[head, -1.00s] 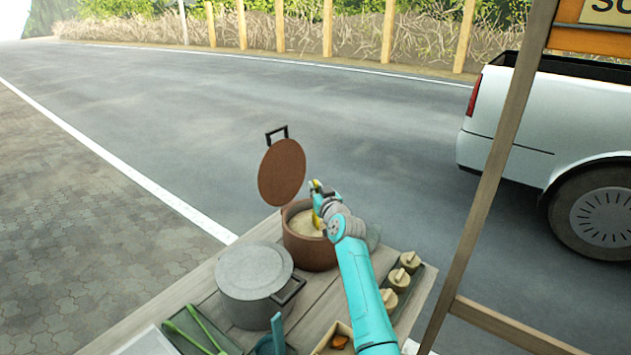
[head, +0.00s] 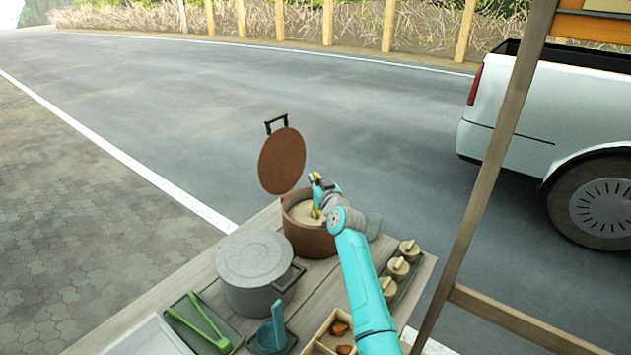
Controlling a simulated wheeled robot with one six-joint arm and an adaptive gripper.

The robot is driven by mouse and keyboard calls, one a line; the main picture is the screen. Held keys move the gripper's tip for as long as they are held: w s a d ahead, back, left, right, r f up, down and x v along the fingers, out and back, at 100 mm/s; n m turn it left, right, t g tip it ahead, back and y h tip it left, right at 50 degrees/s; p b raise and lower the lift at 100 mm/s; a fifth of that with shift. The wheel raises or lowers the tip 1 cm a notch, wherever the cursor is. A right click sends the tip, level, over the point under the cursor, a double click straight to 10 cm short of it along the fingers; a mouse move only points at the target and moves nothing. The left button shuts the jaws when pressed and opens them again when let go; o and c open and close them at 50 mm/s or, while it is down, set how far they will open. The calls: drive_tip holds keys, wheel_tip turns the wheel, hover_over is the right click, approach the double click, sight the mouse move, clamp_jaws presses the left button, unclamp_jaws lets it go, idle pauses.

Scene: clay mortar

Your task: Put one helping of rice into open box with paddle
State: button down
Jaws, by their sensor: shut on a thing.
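A brown pot (head: 309,243) stands at the far end of the wooden table with its round lid (head: 282,160) raised. Pale rice (head: 302,212) shows inside it. My gripper (head: 317,190) is over the right part of the pot's mouth, shut on a yellow paddle (head: 317,211) that points down into the pot. The paddle's lower end is hard to make out against the rice. A partitioned box (head: 318,343) at the front edge is open, with brown pieces in it; my arm hides part of it. I cannot tell whether this is the task's box.
A grey lidded pot (head: 254,270) stands left of the brown pot. Green tongs (head: 199,318) lie on a tray, and a teal ladle (head: 273,330) is beside them. Several small lidded jars (head: 399,268) stand at right. A wooden post (head: 497,170) rises on the right.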

drive_tip(key=shift+r, duration=0.1)
drive_tip(key=shift+r, duration=5.15)
